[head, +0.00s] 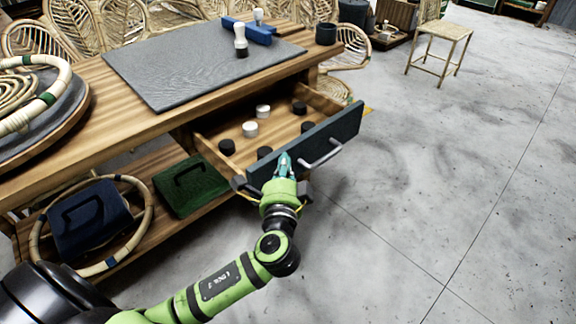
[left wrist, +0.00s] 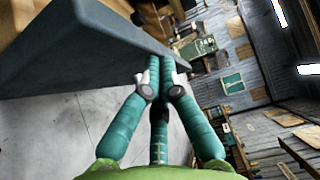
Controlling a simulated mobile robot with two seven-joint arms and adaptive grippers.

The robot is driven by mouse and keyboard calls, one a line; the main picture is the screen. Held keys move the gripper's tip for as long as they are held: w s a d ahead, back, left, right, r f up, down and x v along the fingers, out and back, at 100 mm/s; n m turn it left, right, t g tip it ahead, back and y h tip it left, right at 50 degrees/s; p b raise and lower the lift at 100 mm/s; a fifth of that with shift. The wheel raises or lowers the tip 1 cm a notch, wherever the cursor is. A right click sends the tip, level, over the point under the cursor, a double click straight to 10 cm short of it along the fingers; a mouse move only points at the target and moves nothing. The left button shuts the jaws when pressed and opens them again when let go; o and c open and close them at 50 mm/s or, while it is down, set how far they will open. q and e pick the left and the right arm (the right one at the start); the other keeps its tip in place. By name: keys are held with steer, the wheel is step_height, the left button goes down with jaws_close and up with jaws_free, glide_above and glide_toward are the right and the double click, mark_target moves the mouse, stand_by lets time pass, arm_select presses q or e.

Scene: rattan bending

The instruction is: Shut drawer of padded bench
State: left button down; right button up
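The drawer (head: 318,143) of the padded bench (head: 130,114) stands pulled out, its dark front panel facing right with a grey bar handle (head: 322,154). Several black and white round pieces lie inside it. My left gripper (head: 284,162) is at the near end of the drawer front, left of the handle, with its fingers together and nothing seen between them. In the left wrist view the teal fingers (left wrist: 160,62) meet at the tips beside the dark drawer panel (left wrist: 90,45). Whether they touch it I cannot tell. My right gripper is not in view.
A grey pad (head: 190,62), a blue block (head: 248,32) and a dark cup (head: 326,34) are on the bench top. The floor to the right is clear up to a woven stool (head: 441,36).

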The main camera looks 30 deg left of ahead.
arm_select(q)
steer(key=w+a, duration=0.2)
steer(key=a, duration=0.4)
steer(key=w+a, duration=0.2)
steer(key=a, duration=0.5)
steer(key=w+a, duration=0.3)
steer(key=a, duration=0.4)
steer(key=shift+w, duration=0.1)
steer(key=shift+a, duration=0.15)
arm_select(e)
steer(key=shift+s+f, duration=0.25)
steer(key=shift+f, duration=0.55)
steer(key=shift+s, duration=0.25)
